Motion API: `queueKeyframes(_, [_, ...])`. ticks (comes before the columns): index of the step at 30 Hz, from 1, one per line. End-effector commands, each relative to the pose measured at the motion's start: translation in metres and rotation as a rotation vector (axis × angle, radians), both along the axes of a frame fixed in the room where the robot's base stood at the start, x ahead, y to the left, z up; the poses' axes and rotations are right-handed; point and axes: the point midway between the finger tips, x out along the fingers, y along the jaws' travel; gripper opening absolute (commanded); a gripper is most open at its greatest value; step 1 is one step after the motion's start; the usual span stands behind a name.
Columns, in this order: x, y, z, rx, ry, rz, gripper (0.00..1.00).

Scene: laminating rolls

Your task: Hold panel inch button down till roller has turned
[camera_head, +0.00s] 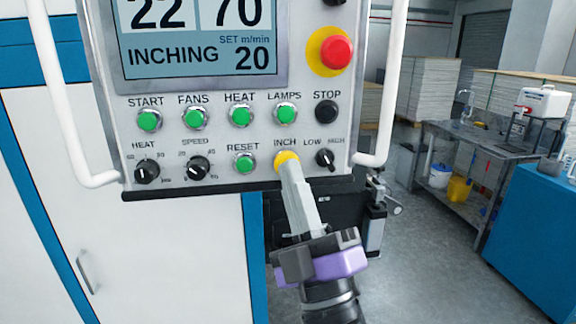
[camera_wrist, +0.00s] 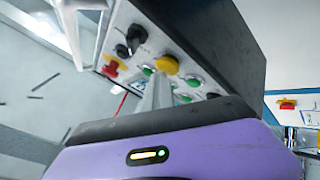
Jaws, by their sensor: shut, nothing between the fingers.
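The control panel (camera_head: 222,178) fills the upper left of the head view. Its yellow INCH button (camera_head: 286,157) is in the lower row, between the green RESET button and the LOW/HIGH knob. My gripper (camera_head: 287,165) is shut and empty, its fingertips at the lower edge of the INCH button. The yellow button also shows in the wrist view (camera_wrist: 167,64), just beyond the fingers (camera_wrist: 158,92). The panel screen (camera_head: 200,40) reads INCHING, with a set speed of 20 m/min. I cannot see the roller in either view.
A red stop button on a yellow ring (camera_head: 336,52) is at the panel's upper right. White handle bars (camera_head: 385,100) flank the panel.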

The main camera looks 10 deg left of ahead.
Motion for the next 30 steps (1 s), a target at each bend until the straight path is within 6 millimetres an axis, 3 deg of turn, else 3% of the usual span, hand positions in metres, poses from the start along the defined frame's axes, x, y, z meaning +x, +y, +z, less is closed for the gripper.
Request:
queueKeyframes(19, [0.000,0.000,0.000,0.000,0.001,0.000,0.00])
queueKeyframes(30, [-0.015,-0.005,0.000,0.000,0.000,-0.001,0.00])
